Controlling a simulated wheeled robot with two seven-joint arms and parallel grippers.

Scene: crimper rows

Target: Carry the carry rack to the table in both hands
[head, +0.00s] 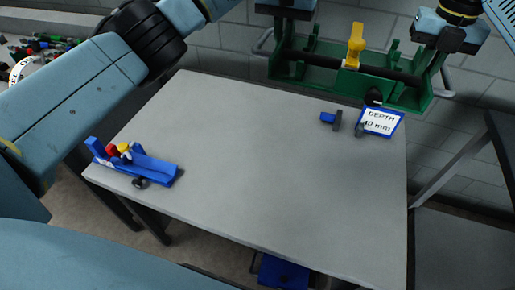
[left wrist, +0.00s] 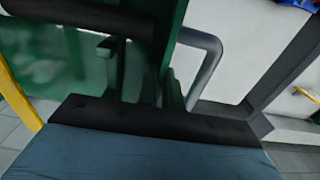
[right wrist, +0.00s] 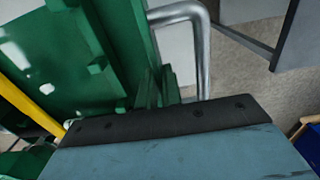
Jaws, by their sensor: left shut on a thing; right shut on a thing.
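The green carry rack (head: 300,68) is in the air at the far edge of the table (head: 270,150) in the head view, at the upper right. It has a grey tube handle at each end and a dark bar along it, with a yellow piece (head: 355,45) standing up in its middle. My left gripper (head: 284,16) is shut on its left end. My right gripper (head: 441,42) is shut on its right end. The wrist views show green rack walls and a grey handle (left wrist: 208,65), (right wrist: 204,50) close up; the fingertips are hidden there.
A blue fixture (head: 140,165) with red and yellow parts lies at the table's left. The table's middle is clear. A dark stand (head: 495,140) is at the right.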

